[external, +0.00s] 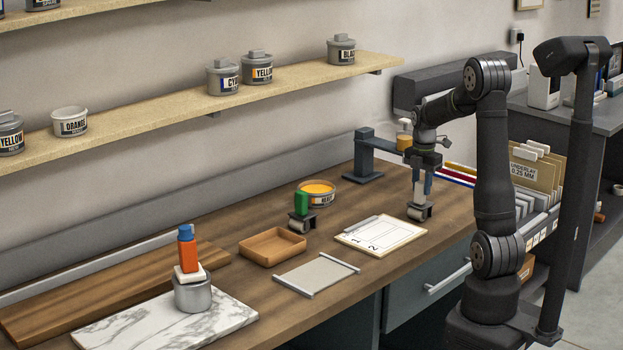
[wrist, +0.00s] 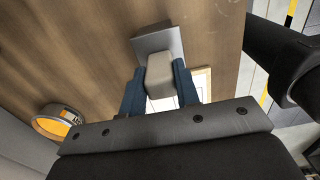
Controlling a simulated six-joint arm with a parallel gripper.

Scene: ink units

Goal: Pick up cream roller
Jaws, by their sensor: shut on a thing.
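The cream roller (external: 419,211) is at the right of the bench in the external view, upright with its grey frame and roller at the bottom. I cannot tell whether it touches the wood. My gripper (external: 422,184) is above it, pointing down, with its blue fingers around the handle. In the wrist view the cream handle of the roller (wrist: 160,72) sits between the two fingers of my gripper (wrist: 160,92), with the grey frame beyond it. The gripper is shut on the handle. The fingers hide the sides of the handle.
A white board marked 1 and 2 (external: 395,238) lies just left of the roller. A green-handled roller (external: 302,204) and an open tin of yellow-orange ink (external: 318,188) stand further left. A wooden tray (external: 259,254) and grey plate (external: 318,274) lie nearer the front.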

